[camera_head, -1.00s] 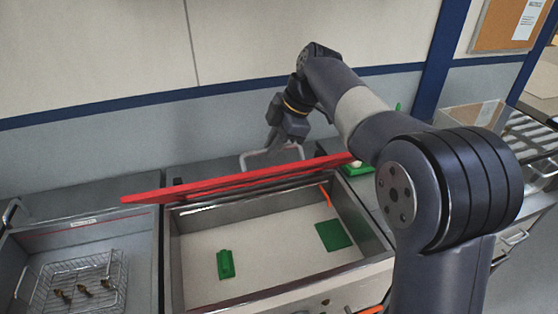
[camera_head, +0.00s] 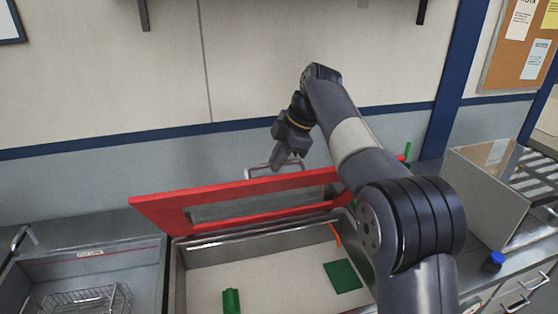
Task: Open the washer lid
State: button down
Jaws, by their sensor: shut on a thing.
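The washer lid (camera_head: 160,211) is a red-framed panel with a window, tilted up steeply along the back of the open washer basin (camera_head: 210,276). A light grey handle (camera_head: 254,170) stands off the lid's far side, above its top edge. My gripper (camera_head: 282,163) points down at this handle behind the lid and is shut on it. The fingertips are small and partly merged with the handle. Inside the basin lie a green block (camera_head: 231,301) and a flat green square (camera_head: 342,276).
A basin at the left holds a wire basket (camera_head: 85,302). The wall (camera_head: 100,175) is close behind the lid.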

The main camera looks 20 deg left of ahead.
jog(key=shift+w+f, duration=0.1)
jog(key=shift+f, duration=0.5)
jog(key=c, duration=1.9)
grip_release()
jog(key=shift+o, duration=1.4)
jog(key=shift+w+a+f, duration=0.15)
jog(key=shift+w+a, duration=0.1)
jog(key=shift+w, duration=0.15)
jog(key=shift+o, duration=0.8)
jog(key=shift+s, duration=0.1)
jog(key=shift+s+d+r, duration=0.15)
jog(key=shift+r, duration=0.35)
jog(key=v, duration=0.7)
jog(key=shift+c, duration=0.5)
